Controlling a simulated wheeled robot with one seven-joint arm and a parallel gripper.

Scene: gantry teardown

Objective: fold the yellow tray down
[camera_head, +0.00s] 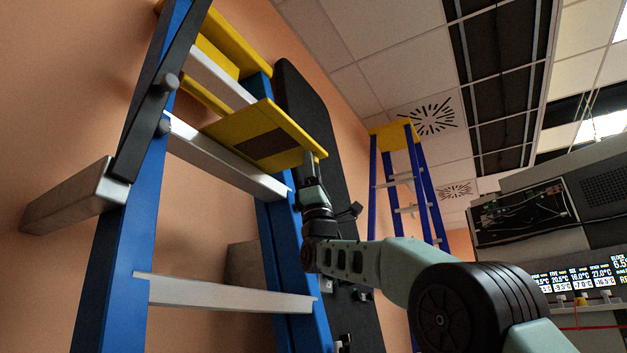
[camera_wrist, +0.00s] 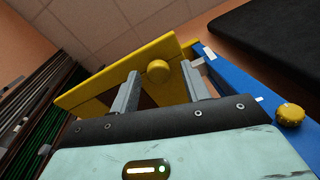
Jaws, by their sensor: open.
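The yellow tray (camera_head: 282,122) with a dark rectangular patch sticks out from the blue stepladder (camera_head: 128,230), below its yellow top. It also shows in the wrist view (camera_wrist: 100,88), beyond my fingers. My gripper (camera_head: 315,157) is at the tray's right corner in the head view. In the wrist view my gripper (camera_wrist: 162,78) is open, with a finger on each side of a round yellow knob (camera_wrist: 157,70) seen in front of the tray. I cannot tell whether either finger touches the knob or tray. My gripper's body hides the tray's lower part there.
White rungs (camera_head: 225,294) and a grey beam (camera_head: 75,195) cross the ladder. A tall black padded panel (camera_head: 300,95) stands close behind it. Another blue ladder (camera_head: 412,175) stands farther back, and grey equipment (camera_head: 550,215) is at right. Another yellow knob (camera_wrist: 290,115) is on the blue rail.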

